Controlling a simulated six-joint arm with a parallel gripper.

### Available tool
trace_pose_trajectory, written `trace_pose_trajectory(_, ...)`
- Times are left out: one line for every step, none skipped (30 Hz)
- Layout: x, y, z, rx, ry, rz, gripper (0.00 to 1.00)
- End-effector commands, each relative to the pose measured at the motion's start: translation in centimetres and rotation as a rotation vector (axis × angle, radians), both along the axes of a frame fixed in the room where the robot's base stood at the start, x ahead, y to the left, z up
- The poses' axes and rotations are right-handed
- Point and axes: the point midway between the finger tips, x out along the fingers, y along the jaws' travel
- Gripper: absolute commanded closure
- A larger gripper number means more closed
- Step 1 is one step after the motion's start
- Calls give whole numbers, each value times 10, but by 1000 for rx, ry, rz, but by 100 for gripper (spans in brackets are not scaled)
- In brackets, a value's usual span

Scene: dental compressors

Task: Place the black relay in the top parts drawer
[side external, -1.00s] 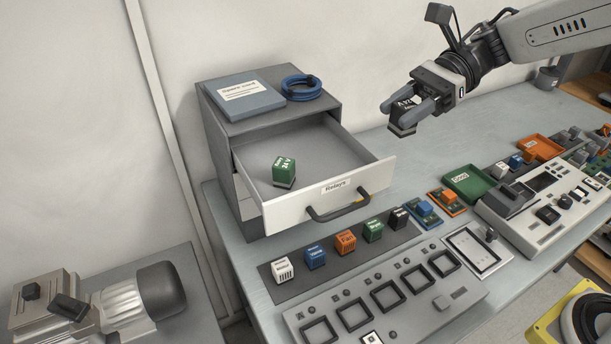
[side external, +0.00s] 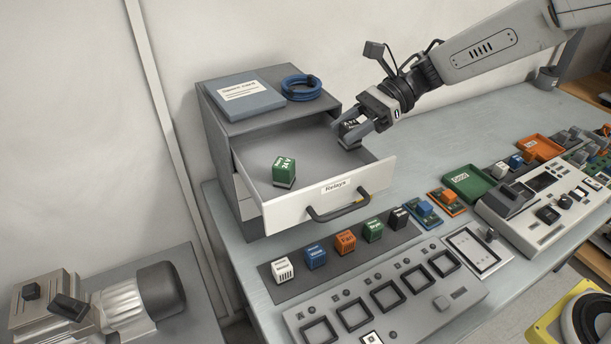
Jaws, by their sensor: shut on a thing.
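The black relay (side external: 349,127) is a small dark block with white lettering on top. My gripper (side external: 352,133) is shut on it, with a grey finger on each side. The relay hangs at the right part of the open top parts drawer (side external: 379,181), close to its right side wall. I cannot tell whether its base touches the drawer floor. The drawer has a white front labelled "Relays" and a dark handle. A green relay (side external: 284,171) stands inside the drawer at the left.
A blue booklet (side external: 243,100) and blue cable coil (side external: 302,88) lie on the cabinet. In front, several coloured relays, including another black one (side external: 398,218), stand on a dark strip. A grey socket panel (side external: 385,298) lies nearer. The drawer's middle floor is clear.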

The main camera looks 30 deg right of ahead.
Motion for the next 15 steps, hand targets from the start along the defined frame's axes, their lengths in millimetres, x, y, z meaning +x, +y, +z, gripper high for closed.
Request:
trace_pose_trajectory(0, 0, 0, 0, -1, 0, 100)
trace_pose_trajectory(0, 0, 0, 0, -1, 0, 100)
trace_pose_trajectory(0, 0, 0, 0, -1, 0, 100)
trace_pose_trajectory(0, 0, 0, 0, -1, 0, 100)
trace_pose_trajectory(1, 0, -1, 0, -1, 0, 100)
trace_pose_trajectory(1, 0, -1, 0, 0, 0, 100)
trace_pose_trajectory(2, 1, -3, 0, 0, 0, 100)
trace_pose_trajectory(3, 1, -4, 0, 0, 0, 100)
trace_pose_trajectory(5, 2, -6, 0, 0, 1, 100)
trace_pose_trajectory(6, 2, -9, 0, 1, 1, 100)
trace_pose_trajectory(5, 2, -13, 0, 2, 0, 100)
trace_pose_trajectory(5, 2, -18, -1, 2, 0, 100)
trace_pose_trajectory(5, 2, -21, -1, 3, 0, 100)
trace_pose_trajectory(5, 2, -25, -2, 3, 0, 100)
trace_pose_trajectory(5, 1, -29, -2, 2, 0, 100)
